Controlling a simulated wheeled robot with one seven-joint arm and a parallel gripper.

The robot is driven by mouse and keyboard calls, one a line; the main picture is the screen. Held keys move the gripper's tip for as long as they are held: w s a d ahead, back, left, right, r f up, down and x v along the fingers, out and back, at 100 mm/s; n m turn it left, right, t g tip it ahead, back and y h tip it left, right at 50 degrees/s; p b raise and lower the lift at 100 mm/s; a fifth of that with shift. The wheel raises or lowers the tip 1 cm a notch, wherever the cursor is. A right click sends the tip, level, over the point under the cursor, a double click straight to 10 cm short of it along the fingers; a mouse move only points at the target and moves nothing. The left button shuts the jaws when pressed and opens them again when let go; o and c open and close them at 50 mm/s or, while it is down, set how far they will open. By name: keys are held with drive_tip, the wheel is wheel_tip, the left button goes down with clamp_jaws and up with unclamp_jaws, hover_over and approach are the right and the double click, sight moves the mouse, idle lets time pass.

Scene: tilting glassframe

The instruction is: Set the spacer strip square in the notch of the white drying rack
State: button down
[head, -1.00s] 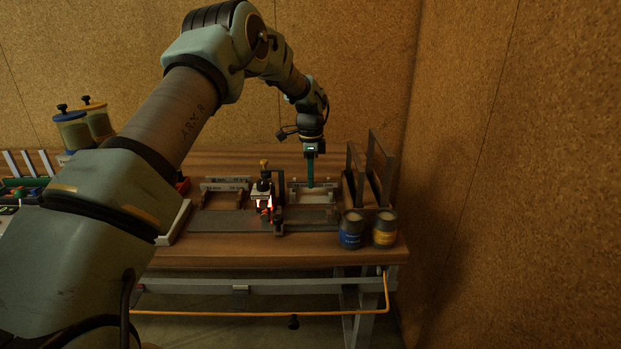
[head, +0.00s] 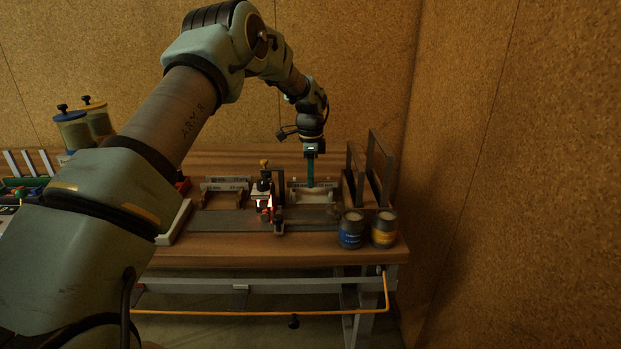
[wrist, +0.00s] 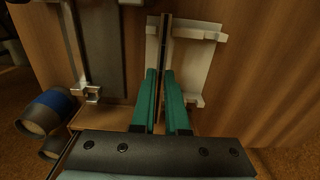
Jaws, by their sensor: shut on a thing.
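The white drying rack (head: 322,197) stands at the back right of the bench. It also shows in the wrist view (wrist: 197,75), with short arms sticking out to the right. My gripper (wrist: 161,73) has teal fingers shut on the spacer strip (wrist: 164,42), a thin dark strip running away from between the fingertips over the rack. In the head view my gripper (head: 310,182) points straight down at the rack. The strip looks nearly lined up with the rack's length. The notch and the strip's lower edge are hidden, so I cannot tell whether they touch.
A blue-labelled can (head: 351,230) and a yellow-labelled can (head: 384,229) stand at the front right. Dark upright panels (head: 380,168) rise right of the rack. A small device with a red glow (head: 263,197) stands to the left. The cork wall closes off the right.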

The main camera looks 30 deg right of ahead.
drive_tip(key=shift+f+b, duration=0.5)
drive_tip(key=shift+f, duration=0.6)
drive_tip(key=c, duration=0.8)
unclamp_jaws()
drive_tip(key=shift+c, duration=0.2)
wheel_tip(320, 180, up, 11)
drive_tip(key=b, duration=0.3)
drive_tip(key=shift+f, duration=0.15)
